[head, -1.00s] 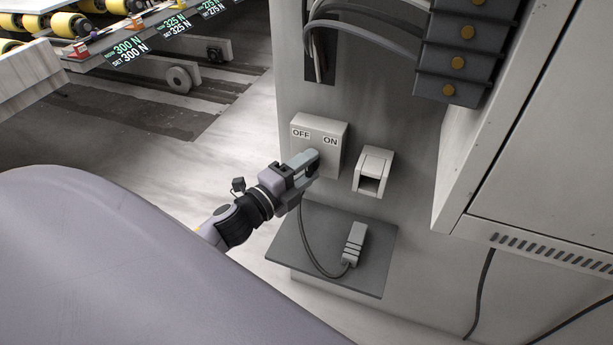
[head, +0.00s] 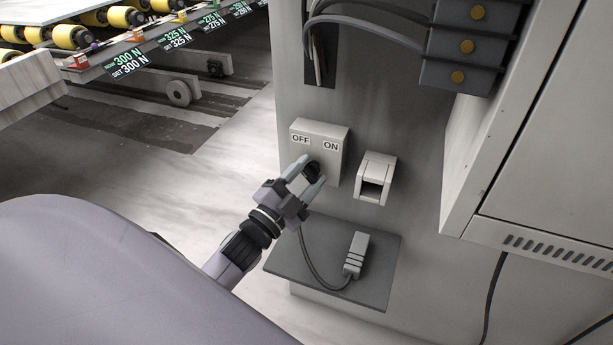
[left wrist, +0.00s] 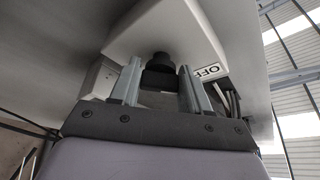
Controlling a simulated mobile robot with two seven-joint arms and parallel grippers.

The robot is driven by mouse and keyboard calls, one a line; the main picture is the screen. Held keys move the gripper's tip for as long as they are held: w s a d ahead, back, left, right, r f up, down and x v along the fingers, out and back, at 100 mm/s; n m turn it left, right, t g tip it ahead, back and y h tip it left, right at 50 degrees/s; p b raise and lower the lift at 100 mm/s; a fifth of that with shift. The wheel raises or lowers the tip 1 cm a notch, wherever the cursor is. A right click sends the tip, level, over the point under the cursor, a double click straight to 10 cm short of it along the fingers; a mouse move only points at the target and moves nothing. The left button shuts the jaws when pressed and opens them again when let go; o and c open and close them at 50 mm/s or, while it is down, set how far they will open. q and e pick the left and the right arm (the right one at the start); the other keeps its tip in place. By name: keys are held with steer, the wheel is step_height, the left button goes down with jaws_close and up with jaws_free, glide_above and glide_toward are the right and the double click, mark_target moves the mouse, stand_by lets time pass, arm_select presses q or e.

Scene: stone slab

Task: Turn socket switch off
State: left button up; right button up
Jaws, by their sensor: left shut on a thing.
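The socket switch is a pale grey box (head: 325,135) on the cabinet wall, with an OFF label (head: 300,139) at left and an ON label (head: 331,146) at right. A black knob (head: 311,171) sticks out of its front below the labels. My left gripper (head: 308,176) is shut on the knob, with one finger on either side. In the left wrist view the knob (left wrist: 158,68) sits between the finger ends, and the OFF label (left wrist: 209,71) shows at the right. The knob's pointing direction cannot be made out. My right gripper is not in view.
A grey socket with a flap (head: 375,180) is mounted right of the switch. A dark shelf (head: 380,285) below holds a grey plug (head: 356,255) with a cable. A cabinet (head: 540,180) juts out at the right. Open floor (head: 150,190) lies to the left.

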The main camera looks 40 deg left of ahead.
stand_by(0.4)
arm_select(q)
steer(key=o, duration=1)
steer(key=shift+c, duration=0.2)
steer(key=v, duration=0.7)
steer(key=shift+f, duration=0.1)
